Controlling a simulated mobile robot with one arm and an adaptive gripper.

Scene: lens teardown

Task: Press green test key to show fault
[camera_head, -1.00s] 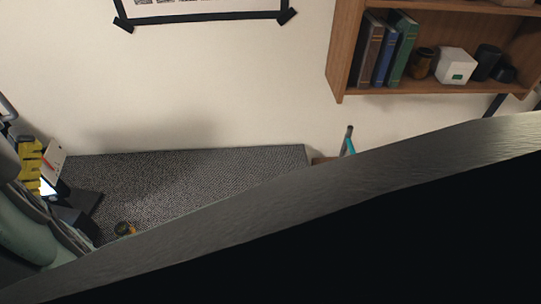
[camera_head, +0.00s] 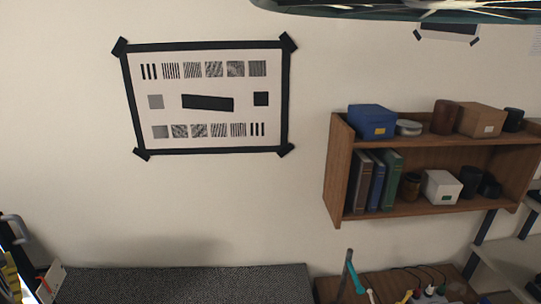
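No green test key can be made out in this head view. My gripper is not in view. At the lower left, a white card with a red mark (camera_head: 50,281) stands beside a yellow object (camera_head: 10,278), both cut off by the frame edge. The dark grey textured work surface (camera_head: 190,284) shows along the bottom, with only its far part in view.
A test chart (camera_head: 208,101) is taped to the wall. A wooden shelf (camera_head: 336,188) at right holds books, boxes and jars. Below it, a brown surface (camera_head: 330,287) bears tools, including a teal-handled one (camera_head: 352,272). An unclear dark shape (camera_head: 400,12) crosses the top.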

